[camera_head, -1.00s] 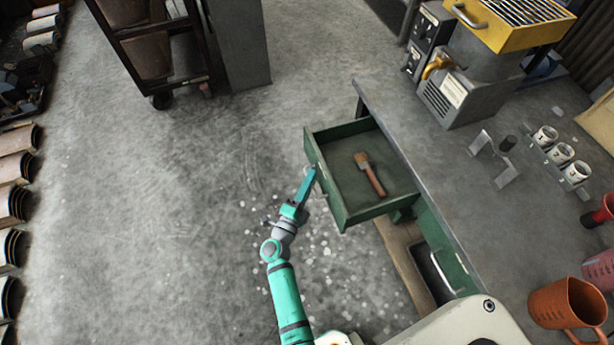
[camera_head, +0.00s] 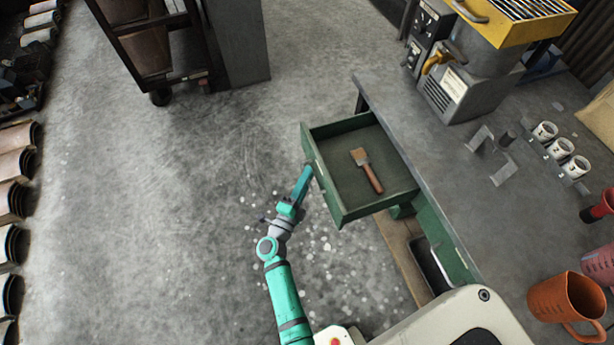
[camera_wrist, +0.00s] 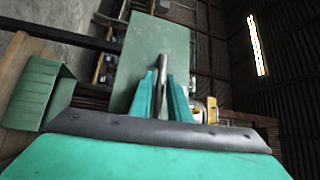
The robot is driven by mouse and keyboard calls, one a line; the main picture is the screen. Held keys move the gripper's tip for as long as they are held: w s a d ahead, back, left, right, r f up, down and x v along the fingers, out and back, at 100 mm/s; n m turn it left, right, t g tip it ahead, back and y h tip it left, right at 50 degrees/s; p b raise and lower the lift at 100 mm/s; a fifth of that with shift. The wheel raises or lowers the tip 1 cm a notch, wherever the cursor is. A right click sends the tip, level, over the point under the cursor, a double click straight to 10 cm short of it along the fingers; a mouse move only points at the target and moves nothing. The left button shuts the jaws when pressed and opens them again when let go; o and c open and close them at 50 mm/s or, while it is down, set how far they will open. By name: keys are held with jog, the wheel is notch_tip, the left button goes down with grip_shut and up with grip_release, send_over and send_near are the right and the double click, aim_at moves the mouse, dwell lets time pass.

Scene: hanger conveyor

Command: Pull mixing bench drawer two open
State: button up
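The green bench drawer (camera_head: 347,196) stands well out from the grey-topped mixing bench (camera_head: 425,150). A brush with a wooden handle (camera_head: 367,172) lies inside it. My gripper (camera_head: 307,170) is at the outer face of the drawer front. In the wrist view my teal fingers (camera_wrist: 162,80) stand on either side of the upright grey bar handle (camera_wrist: 162,66) and appear closed on it. The green drawer front (camera_wrist: 150,42) is behind the handle. The drawer's number cannot be read.
A yellow-topped machine (camera_head: 475,65), several white cups, a grey bracket (camera_head: 493,148) and an orange jug (camera_head: 567,305) stand on the bench. A wheeled rack (camera_head: 155,50) stands at the upper left. Curved brown pieces line the left edge. The floor (camera_head: 150,200) left of my arm is clear.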

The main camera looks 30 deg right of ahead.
jog(key=v, duration=1)
jog(key=shift+s, duration=0.15)
jog(key=shift+a+f, duration=0.1)
jog(key=shift+a, duration=0.05)
jog(key=s+a+r+n+t+y, duration=0.1)
jog(key=s+a+r+n+y, duration=0.4)
jog(key=s+n, duration=0.3)
jog(key=s+a+r+n+t+y, duration=0.1)
jog(key=s+a+r+n+y, duration=0.3)
jog(key=s+n, duration=0.5)
jog(key=s+a+r+n+t+y, duration=0.1)
jog(key=s+a+r+n+y, duration=0.4)
jog(key=s+n, duration=0.3)
jog(key=shift+s+a+r+n+y, duration=0.35)
jog(key=shift+a+n+y, duration=0.3)
jog(key=shift+n, duration=0.25)
jog(key=shift+d, duration=0.1)
